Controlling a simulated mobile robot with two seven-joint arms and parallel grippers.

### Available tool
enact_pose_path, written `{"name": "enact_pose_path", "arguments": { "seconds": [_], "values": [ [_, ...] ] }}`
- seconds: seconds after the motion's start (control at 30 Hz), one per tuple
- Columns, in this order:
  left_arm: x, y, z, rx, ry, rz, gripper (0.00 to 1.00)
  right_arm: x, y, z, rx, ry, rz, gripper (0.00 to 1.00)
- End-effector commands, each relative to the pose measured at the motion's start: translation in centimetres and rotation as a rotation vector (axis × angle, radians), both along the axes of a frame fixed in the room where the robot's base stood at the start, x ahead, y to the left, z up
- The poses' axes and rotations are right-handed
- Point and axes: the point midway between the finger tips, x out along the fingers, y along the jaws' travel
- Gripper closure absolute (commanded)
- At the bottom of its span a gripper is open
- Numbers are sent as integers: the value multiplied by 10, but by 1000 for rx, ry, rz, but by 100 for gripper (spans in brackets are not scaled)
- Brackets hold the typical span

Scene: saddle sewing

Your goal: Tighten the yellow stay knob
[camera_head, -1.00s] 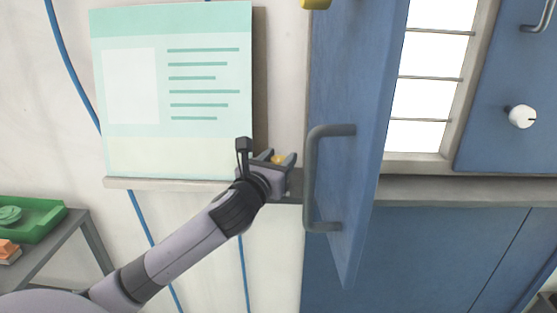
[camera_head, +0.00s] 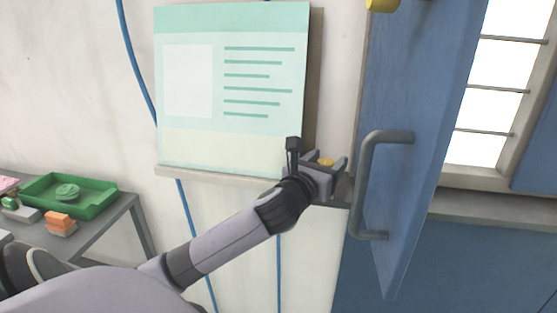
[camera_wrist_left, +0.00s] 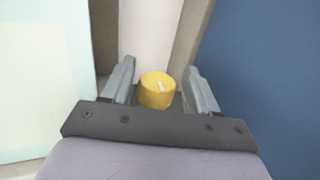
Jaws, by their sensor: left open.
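The yellow stay knob (camera_wrist_left: 157,91) is a short round cylinder with a pale mark on its top. In the left wrist view it sits between the two fingers of my left gripper (camera_wrist_left: 158,86), with a gap on each side, smaller on the right. In the head view my left gripper (camera_head: 327,164) is at the wall beside the open blue door, and a bit of the yellow knob (camera_head: 326,161) shows between its fingers. The gripper is open. My right gripper is in neither view. Another yellow piece (camera_head: 382,4) is cut off at the top edge.
The blue door (camera_head: 418,110) with a grey handle (camera_head: 366,190) stands just right of my left gripper. A pale green board (camera_head: 232,85) hangs to its left. A grey table with a green tray (camera_head: 95,207) and an orange item (camera_head: 61,224) is at the far left.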

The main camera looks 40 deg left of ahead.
Motion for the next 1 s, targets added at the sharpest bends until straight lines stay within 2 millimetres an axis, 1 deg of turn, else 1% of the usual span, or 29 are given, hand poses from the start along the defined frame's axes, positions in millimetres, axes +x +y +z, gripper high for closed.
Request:
{"name": "enact_pose_path", "arguments": {
  "seconds": [0.03, 0.27, 0.7, 1.0],
  "values": [
    [0, 3, 0, 3, 1, 12, 33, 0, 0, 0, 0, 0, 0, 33],
    [1, 3, 0, -2, -1, 70, 33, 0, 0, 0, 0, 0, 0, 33],
    [-1, -1, -1, -5, 2, 282, 33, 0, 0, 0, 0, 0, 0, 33],
    [-54, -27, -1, 2, 0, 272, 33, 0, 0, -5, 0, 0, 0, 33]
  ]
}}
